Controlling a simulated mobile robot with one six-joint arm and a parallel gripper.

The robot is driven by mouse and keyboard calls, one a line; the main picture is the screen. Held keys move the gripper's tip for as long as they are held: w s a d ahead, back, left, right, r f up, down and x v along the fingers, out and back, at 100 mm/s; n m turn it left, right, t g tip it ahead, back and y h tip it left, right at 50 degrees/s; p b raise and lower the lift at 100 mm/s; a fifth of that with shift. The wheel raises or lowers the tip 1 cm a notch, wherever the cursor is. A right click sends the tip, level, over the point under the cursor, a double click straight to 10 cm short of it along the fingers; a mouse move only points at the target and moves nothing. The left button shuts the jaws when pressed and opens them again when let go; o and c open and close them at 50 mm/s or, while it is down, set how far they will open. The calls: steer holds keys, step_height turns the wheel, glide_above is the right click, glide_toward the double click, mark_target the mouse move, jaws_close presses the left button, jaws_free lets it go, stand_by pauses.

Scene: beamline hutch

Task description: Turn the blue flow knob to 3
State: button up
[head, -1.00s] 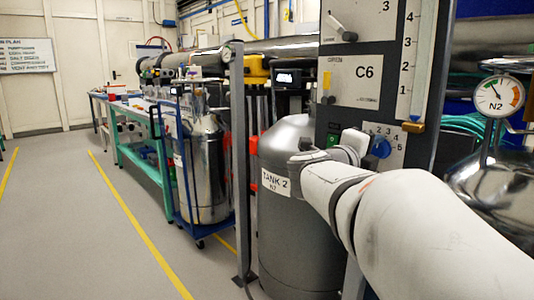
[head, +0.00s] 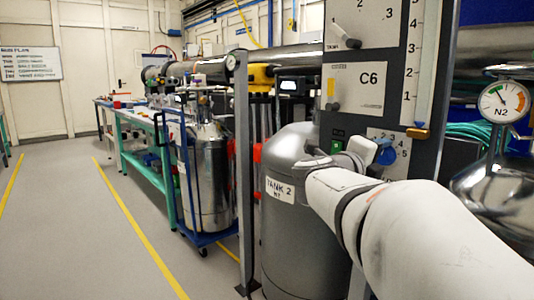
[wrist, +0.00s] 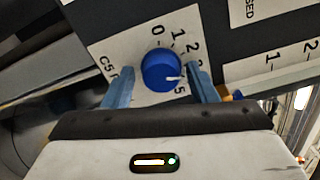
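The blue flow knob (wrist: 161,69) sits on a white scale plate (wrist: 109,52) in the wrist view. Its white pointer mark faces right, on the high side of the scale just above the 5. The 0, 1 and 2 show clearly; the right finger partly covers the 3 and hides the 4. My gripper (wrist: 160,76) is open, with one blue-grey finger on each side of the knob. I cannot tell whether either finger touches it. In the head view the knob (head: 386,153) is small at the lower right of the dark panel, with my gripper (head: 372,150) at it.
The dark panel (head: 350,118) also carries a C6 plate (head: 370,77) with a lever, another lever plate above, and a level scale (head: 420,60) at right. A grey tank marked TANK 2 (head: 291,215) stands beneath. An N2 gauge (head: 502,102) is at right. The floor at left is clear.

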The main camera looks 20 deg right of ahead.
steer(key=shift+o, duration=0.6)
steer(key=shift+a+r, duration=0.1)
steer(key=p+v, duration=0.2)
steer(key=v, duration=0.5)
steer(key=shift+s+a+p, duration=0.15)
steer(key=shift+a+p, duration=0.1)
steer(key=shift+p, duration=0.1)
